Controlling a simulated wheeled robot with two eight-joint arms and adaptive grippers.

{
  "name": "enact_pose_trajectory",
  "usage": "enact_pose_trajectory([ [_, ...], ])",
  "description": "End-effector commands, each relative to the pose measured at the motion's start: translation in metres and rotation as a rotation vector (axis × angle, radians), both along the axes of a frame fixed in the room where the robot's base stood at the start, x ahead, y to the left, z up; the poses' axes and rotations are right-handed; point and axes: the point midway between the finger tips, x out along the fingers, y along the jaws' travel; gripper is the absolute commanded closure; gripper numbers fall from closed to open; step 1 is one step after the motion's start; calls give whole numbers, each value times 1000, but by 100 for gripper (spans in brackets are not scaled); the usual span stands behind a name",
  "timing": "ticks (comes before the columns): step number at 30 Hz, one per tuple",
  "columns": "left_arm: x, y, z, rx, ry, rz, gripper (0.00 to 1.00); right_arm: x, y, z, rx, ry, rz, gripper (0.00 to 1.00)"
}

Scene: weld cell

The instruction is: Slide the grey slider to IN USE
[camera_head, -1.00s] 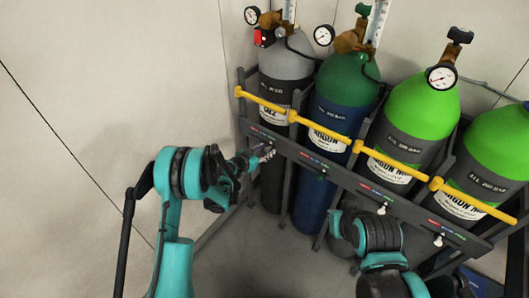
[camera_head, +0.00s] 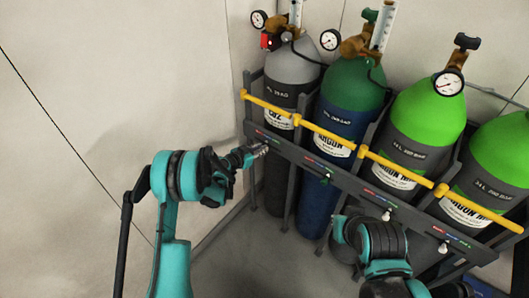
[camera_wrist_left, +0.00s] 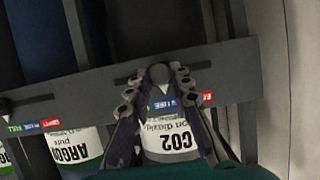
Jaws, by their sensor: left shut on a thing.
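The grey slider (camera_wrist_left: 158,73) is a round grey knob on a dark slot in the rack's front rail, at the CO2 cylinder (camera_head: 290,75). The left wrist view shows the rail upside down. My left gripper (camera_head: 262,150) is shut on the slider, with one finger on each side of it (camera_wrist_left: 156,85). The blue IN USE tag (camera_wrist_left: 166,103) lies almost in line with the slider, between the fingers. The red tag (camera_wrist_left: 208,97) is to its right; the left finger hides the tag on the other side. My right gripper is not in view.
A yellow bar (camera_head: 335,137) crosses the cylinders above. My right arm is in front of the rack. Floor and wall at left are clear.

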Motion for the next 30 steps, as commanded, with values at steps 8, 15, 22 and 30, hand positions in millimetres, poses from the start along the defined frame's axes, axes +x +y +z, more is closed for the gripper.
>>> enact_pose_trajectory([
  [8, 0, -1, 0, 0, 0, -1, 59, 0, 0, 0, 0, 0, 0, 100],
  [15, -1, 0, 0, 0, 1, -1, 59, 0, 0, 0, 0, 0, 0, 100],
  [22, -22, 16, 11, 0, 1, 0, 59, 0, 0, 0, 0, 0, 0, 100],
  [30, -66, 48, 34, 0, 1, 1, 59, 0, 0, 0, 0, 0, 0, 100],
])
